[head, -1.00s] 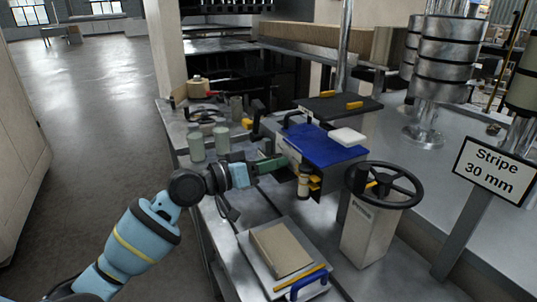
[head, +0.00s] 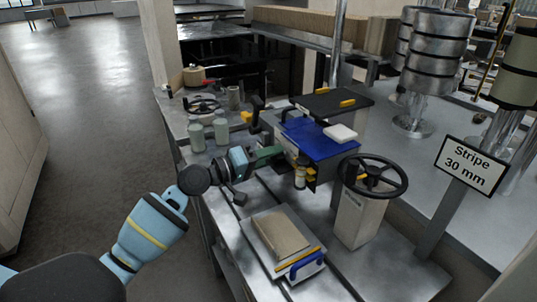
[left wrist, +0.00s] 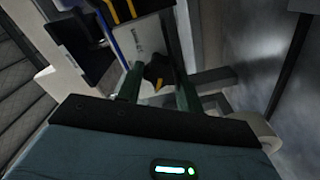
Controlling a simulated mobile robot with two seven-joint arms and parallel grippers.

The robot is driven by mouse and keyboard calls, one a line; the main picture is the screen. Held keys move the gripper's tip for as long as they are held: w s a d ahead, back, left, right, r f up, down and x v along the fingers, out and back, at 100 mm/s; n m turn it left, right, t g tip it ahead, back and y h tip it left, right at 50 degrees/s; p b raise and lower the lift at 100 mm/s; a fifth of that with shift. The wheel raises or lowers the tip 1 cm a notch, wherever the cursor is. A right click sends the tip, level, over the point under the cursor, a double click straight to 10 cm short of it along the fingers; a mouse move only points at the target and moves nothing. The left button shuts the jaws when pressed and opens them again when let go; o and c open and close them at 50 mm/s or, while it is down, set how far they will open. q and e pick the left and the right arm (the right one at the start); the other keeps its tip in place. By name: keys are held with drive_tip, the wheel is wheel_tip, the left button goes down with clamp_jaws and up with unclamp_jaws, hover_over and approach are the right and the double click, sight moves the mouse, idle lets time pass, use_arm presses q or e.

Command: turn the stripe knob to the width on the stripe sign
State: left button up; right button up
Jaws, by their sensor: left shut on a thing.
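The stripe sign (head: 474,166) stands at the right in the head view and reads "Stripe 30 mm". My left gripper (head: 272,154) reaches the side of the blue-topped unit (head: 318,138), its green fingers pointing right. In the left wrist view, the green fingers (left wrist: 159,80) are on either side of the dark stripe knob (left wrist: 156,70), which has a yellow pointer mark. The gripper is shut on this knob. A pale panel with small dark print (left wrist: 142,42) is behind the knob; I cannot read its scale. The knob cannot be made out in the head view.
A black handwheel (head: 373,177) on a pale pedestal stands right of the unit. A tray with a brown block (head: 278,236) lies in front. Greenish cylinders (head: 196,137) stand on the bench at the left. Open floor (head: 90,130) lies further left.

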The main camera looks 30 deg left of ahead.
idle(0.4)
use_arm(q)
drive_tip(key=o, duration=1)
use_arm(e)
drive_tip(key=shift+w, duration=0.3)
drive_tip(key=shift+r, duration=0.1)
use_arm(q)
drive_tip(key=shift+s, duration=0.1)
drive_tip(key=b+v, duration=0.1)
drive_tip(key=v, duration=0.6)
drive_tip(key=shift+s+a+b, duration=0.25)
drive_tip(key=shift+b, duration=0.05)
use_arm(e)
drive_tip(key=shift+s+f, duration=0.7)
drive_tip(key=shift+f, duration=0.25)
drive_tip(key=shift+a, duration=0.1)
